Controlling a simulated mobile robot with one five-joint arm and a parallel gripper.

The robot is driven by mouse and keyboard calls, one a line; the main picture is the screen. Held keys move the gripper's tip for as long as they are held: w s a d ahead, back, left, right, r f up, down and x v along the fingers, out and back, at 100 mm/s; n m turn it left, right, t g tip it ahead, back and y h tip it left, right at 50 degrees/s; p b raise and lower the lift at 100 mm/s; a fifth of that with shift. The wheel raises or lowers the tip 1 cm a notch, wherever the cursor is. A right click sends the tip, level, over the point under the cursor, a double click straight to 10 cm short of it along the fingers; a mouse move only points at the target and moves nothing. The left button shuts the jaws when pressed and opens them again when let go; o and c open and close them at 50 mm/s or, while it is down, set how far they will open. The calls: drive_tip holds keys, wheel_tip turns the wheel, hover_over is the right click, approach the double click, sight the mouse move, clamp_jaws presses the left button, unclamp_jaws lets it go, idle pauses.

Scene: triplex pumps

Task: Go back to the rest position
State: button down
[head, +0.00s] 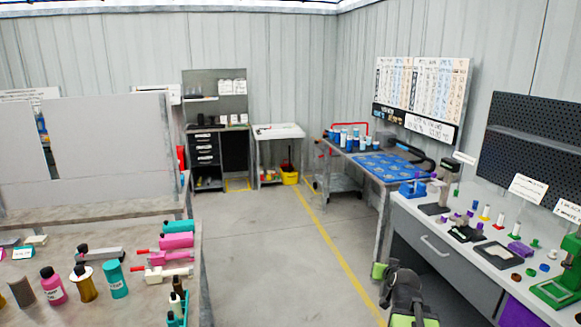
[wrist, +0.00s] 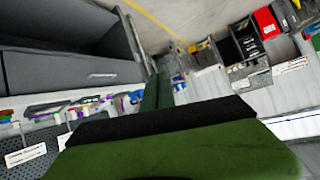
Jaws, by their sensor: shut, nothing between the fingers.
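My gripper (wrist: 164,88) shows in the wrist view as two green fingers pressed together, with nothing between them. Its wide green and black body fills the bottom of that view. In the head view my dark arm with green parts (head: 405,292) is folded low at the bottom right, in front of the grey drawer bench (head: 430,245). It stands apart from the objects on that bench. The fingertips are not clear in the head view. The wrist view is tilted, with the grey drawer front (wrist: 70,72) at the left.
The bench at right carries small coloured parts, a black-framed tray (head: 497,255) and a green press (head: 560,275). A left table holds several bottles and a pink block (head: 176,240). A blue-mat table (head: 385,167) stands behind. The grey floor (head: 270,260) between is clear.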

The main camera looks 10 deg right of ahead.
drive_tip(key=s+a+f+n+g+y, duration=0.1)
drive_tip(key=a+f+n+g+y, duration=0.15)
drive_tip(key=a, duration=1.05)
drive_tip(key=s+a+f+n+g+y, duration=0.1)
drive_tip(key=a+f+n+g+y, duration=0.2)
drive_tip(key=a, duration=1.1)
drive_tip(key=s+f+g+h, duration=0.1)
drive_tip(key=s+f+g, duration=0.1)
drive_tip(key=s, duration=0.4)
drive_tip(key=s+f+g+h, duration=0.1)
drive_tip(key=s+f+g, duration=0.2)
drive_tip(key=s, duration=0.4)
drive_tip(key=shift+s+a+f+g, duration=0.25)
drive_tip(key=shift+a+g, duration=0.15)
drive_tip(key=shift+g, duration=0.05)
drive_tip(key=shift+m+h, duration=0.25)
